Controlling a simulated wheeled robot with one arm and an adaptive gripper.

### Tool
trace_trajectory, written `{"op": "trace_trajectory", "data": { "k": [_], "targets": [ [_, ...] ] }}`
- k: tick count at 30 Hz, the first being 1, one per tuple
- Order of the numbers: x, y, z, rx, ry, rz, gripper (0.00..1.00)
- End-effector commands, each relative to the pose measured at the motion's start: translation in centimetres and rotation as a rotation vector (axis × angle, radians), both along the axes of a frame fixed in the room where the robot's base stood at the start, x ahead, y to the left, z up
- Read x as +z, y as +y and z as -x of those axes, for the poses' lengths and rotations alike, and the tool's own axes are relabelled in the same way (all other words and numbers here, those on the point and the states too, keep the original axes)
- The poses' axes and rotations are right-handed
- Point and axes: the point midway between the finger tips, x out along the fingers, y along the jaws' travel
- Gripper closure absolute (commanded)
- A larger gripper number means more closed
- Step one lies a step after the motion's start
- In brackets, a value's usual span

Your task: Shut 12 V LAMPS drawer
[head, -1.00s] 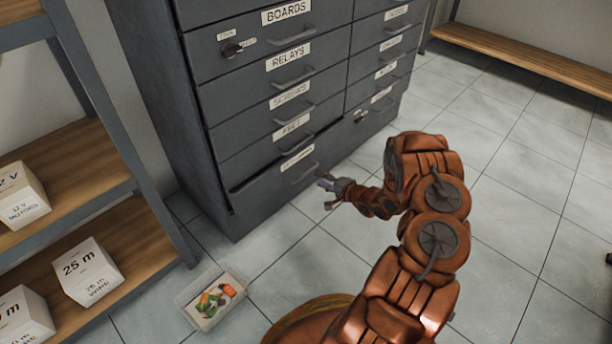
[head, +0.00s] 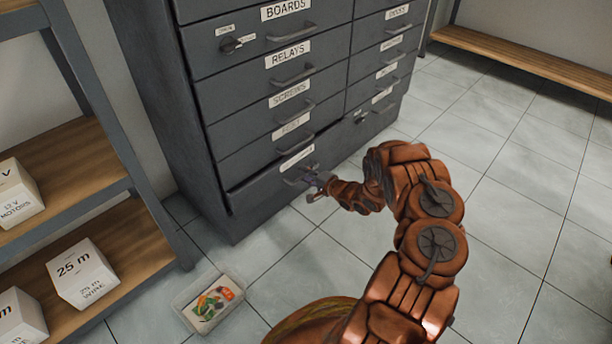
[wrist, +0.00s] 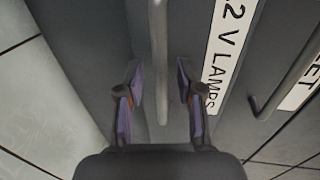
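The 12 V LAMPS drawer (head: 258,190) is the bottom drawer in the left column of the dark grey cabinet. Its front seems to stand slightly out, with a dark line along its top edge. Its label (wrist: 226,45) reads clearly in the wrist view; in the head view it is too small to read. My gripper (head: 312,186) is at the drawer's handle. In the wrist view the handle bar (wrist: 158,60) runs between the two spread fingers of my gripper (wrist: 160,90), with visible gaps on both sides. The fingers partly hide the handle in the head view.
Above are drawers labelled BOARDS (head: 285,10), RELAYS (head: 288,54) and SCREWS (head: 289,95). A wooden shelf rack (head: 115,165) with white boxes stands at the left. A clear bin (head: 187,299) with coloured items lies on the floor. The tiled floor at the right is free.

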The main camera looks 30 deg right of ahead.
Motion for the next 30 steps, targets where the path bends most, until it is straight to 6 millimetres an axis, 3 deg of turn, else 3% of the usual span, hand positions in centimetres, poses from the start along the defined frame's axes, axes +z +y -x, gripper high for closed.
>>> {"op": "trace_trajectory", "data": {
  "k": [5,16,30],
  "targets": [
    [0.04,-0.01,0.00,0.000,0.000,0.001,0.63],
    [0.04,-0.02,0.00,0.000,0.000,0.001,1.00],
    [0.00,-0.02,0.03,0.000,0.001,0.001,1.00]
  ]
}}
